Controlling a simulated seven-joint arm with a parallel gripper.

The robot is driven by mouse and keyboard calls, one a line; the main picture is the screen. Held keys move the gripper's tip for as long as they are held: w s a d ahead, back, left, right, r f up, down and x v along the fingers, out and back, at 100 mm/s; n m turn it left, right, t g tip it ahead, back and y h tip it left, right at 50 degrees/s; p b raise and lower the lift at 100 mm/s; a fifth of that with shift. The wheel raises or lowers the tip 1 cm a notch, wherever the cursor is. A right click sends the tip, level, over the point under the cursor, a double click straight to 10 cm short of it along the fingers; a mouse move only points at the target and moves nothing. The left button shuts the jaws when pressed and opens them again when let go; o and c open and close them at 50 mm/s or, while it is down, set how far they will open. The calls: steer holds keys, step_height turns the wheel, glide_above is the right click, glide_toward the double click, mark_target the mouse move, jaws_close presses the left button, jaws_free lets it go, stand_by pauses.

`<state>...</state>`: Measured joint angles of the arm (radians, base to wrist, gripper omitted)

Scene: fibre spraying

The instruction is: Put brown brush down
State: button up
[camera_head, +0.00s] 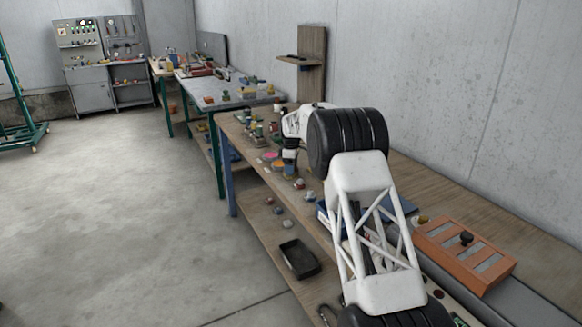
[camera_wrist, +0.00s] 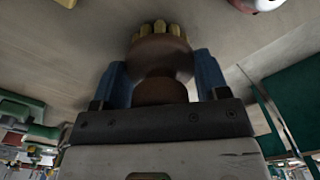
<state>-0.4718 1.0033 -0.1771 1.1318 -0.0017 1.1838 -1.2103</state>
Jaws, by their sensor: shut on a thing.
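The brown brush (camera_wrist: 160,58) fills the middle of the wrist view. It has a rounded brown body with pale yellow bristle tufts at its far end. My gripper (camera_wrist: 160,75) is shut on it, with a blue finger on each side of the brown body. In the head view my gripper (camera_head: 290,160) hangs over the front edge of the wooden workbench (camera_head: 420,185). The brush cannot be made out there. I cannot tell whether the brush touches the bench top.
Pink and orange discs (camera_head: 275,160) and several small pots lie close around my gripper. An orange slotted box (camera_head: 465,255) stands at the near right. A black tray (camera_head: 299,259) sits on the lower shelf. A wooden stand (camera_head: 310,65) rises behind, by the wall.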

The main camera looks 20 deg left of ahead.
steer(key=o, duration=0.8)
steer(key=shift+r, duration=0.15)
step_height(320, 180, up, 12)
stand_by(1.1)
